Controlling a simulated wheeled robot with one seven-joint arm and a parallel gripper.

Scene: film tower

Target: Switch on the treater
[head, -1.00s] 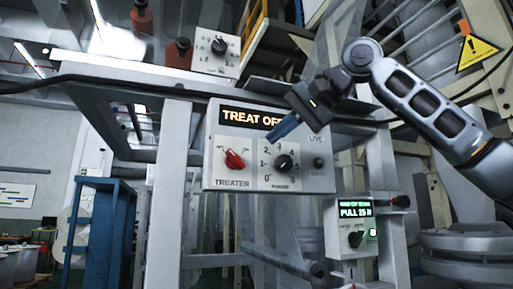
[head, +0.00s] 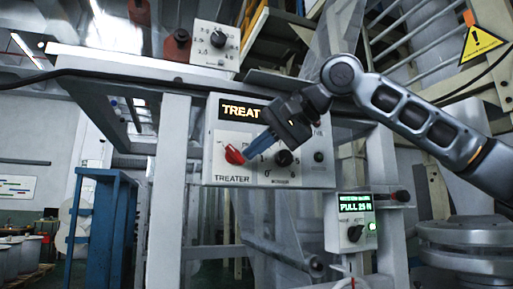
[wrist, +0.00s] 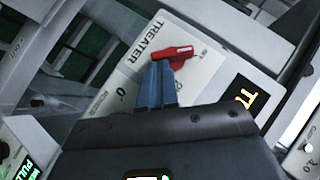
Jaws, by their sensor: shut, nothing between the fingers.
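The treater panel (head: 212,170) is a pale box on a grey frame, with a red rotary knob (head: 234,155) above the word TREATER. The knob also shows in the wrist view (wrist: 178,54). Its display (head: 238,111) reads "TREAT" in lit letters; the rest is hidden behind my gripper. My gripper (head: 246,153) has its blue fingers shut and empty, with the tips right at the knob's right side. In the wrist view the fingertips (wrist: 160,66) meet or overlap the knob's lower edge; I cannot tell whether they touch.
A black dial (head: 284,158) sits just right of my fingers on the same panel. A smaller panel with a green display (head: 355,203) stands lower right. Another dial box (head: 214,45) is above. A blue rack (head: 104,215) stands at left.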

